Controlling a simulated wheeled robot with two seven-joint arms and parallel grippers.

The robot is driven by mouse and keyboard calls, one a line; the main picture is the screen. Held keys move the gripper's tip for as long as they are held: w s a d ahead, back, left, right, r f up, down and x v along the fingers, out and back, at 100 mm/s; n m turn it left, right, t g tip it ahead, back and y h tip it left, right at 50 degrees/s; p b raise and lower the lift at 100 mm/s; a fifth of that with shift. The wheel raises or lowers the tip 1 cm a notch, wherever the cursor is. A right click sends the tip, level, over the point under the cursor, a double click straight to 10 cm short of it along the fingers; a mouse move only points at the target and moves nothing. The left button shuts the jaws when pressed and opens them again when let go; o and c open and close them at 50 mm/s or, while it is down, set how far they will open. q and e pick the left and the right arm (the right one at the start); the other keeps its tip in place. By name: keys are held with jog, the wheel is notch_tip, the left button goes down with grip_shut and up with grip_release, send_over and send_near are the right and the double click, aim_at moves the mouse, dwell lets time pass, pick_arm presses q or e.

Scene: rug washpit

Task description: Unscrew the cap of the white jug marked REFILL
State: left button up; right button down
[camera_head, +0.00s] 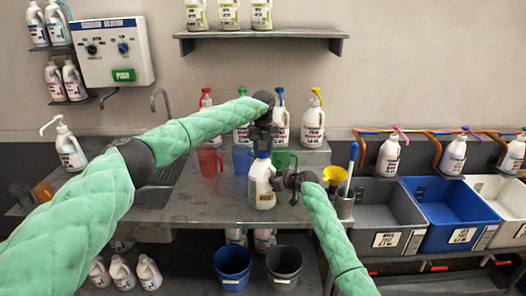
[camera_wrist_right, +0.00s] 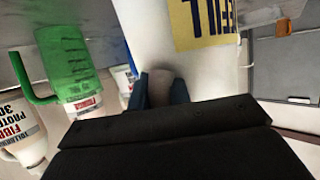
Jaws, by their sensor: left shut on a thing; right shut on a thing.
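The white jug (camera_head: 262,186) stands upright on the metal counter, with a blue cap (camera_head: 264,154) on its top. Its yellow label with part of the lettering shows in the right wrist view (camera_wrist_right: 203,22). My left gripper (camera_head: 264,146) points down over the jug and is shut on the cap; the fingers hide part of it. My right gripper (camera_head: 277,182) comes from the right and is shut on the jug's side, on what looks like its handle. Its fingers (camera_wrist_right: 165,92) show close against the white jug in the right wrist view.
A red pitcher (camera_head: 210,162), a blue pitcher (camera_head: 241,160) and a green pitcher (camera_head: 284,160) stand behind the jug. The counter's front left (camera_head: 195,208) is clear.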

aim_at(263, 153)
pick_arm(q)
jog(key=n, duration=1.4)
jog(key=shift+a, duration=0.1)
jog(key=shift+r, duration=0.5)
jog(key=shift+r, duration=0.35)
jog(key=shift+r, duration=0.35)
jog(key=shift+r, duration=1.95)
pick_arm(e)
jog(key=c, duration=1.2)
grip_release()
jog(key=shift+c, duration=0.2)
